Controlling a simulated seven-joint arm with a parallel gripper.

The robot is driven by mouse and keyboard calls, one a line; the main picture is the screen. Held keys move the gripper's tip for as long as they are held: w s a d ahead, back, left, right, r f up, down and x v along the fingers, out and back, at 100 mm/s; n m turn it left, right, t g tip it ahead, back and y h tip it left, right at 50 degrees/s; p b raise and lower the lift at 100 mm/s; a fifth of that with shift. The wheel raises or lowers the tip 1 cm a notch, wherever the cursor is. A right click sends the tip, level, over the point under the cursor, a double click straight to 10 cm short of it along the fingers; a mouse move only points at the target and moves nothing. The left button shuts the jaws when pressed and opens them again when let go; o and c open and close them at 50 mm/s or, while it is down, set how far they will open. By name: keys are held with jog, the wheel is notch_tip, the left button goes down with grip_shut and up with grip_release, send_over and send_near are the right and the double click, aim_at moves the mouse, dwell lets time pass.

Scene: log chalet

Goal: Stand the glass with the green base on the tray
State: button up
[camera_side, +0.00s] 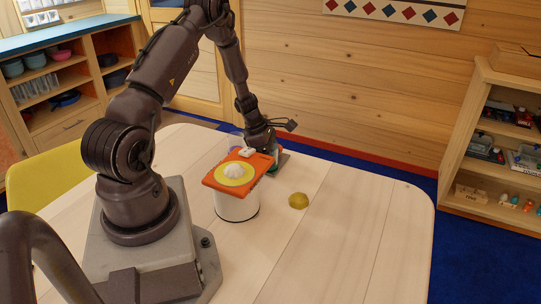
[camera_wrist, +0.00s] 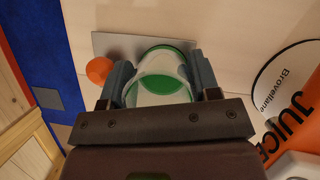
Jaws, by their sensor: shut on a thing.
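My gripper (camera_wrist: 160,78) is shut on the clear glass with the green base (camera_wrist: 168,88), with one finger on each side of it in the wrist view. A flat grey tray (camera_wrist: 106,45) lies on the table below and behind the glass. I cannot tell whether the glass touches the tray. In the side view my gripper (camera_side: 268,145) is behind an orange carton, which hides most of the glass. Only a corner of the grey tray (camera_side: 283,160) shows there.
The orange juice carton (camera_side: 214,181) lies flat on a white cylindrical container (camera_side: 238,209), close beside my gripper. An orange ball (camera_wrist: 99,70) sits by the tray's edge. A yellow lump (camera_side: 298,201) lies nearer; the table's right is clear.

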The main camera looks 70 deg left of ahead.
jog(key=o, duration=0.7)
jog(key=shift+f, duration=0.1)
